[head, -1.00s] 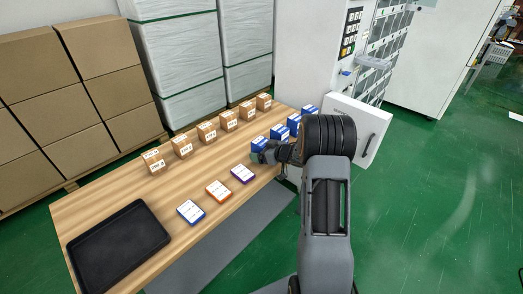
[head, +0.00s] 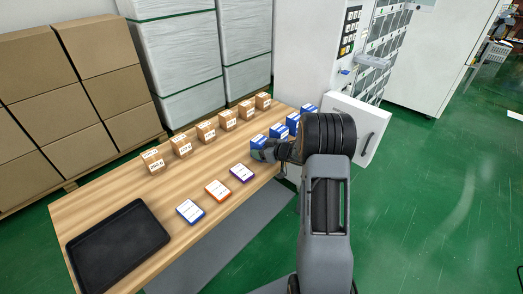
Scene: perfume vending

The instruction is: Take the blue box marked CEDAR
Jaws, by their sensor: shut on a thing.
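Several blue boxes stand in a row at the right end of the wooden table. The nearest blue box (head: 258,141) is at my gripper (head: 262,153), which is shut on it from the near right side. The lettering on the blue boxes is too small to read, so I cannot tell which is marked CEDAR. Behind it, another blue box (head: 279,131) and a further one (head: 293,120) stand on the table. My gripper's fingers are partly hidden by my wrist.
Several brown boxes (head: 205,131) stand in a row along the table's back. A black tray (head: 117,246) is at the left. A white machine with an open door (head: 352,125) stands right.

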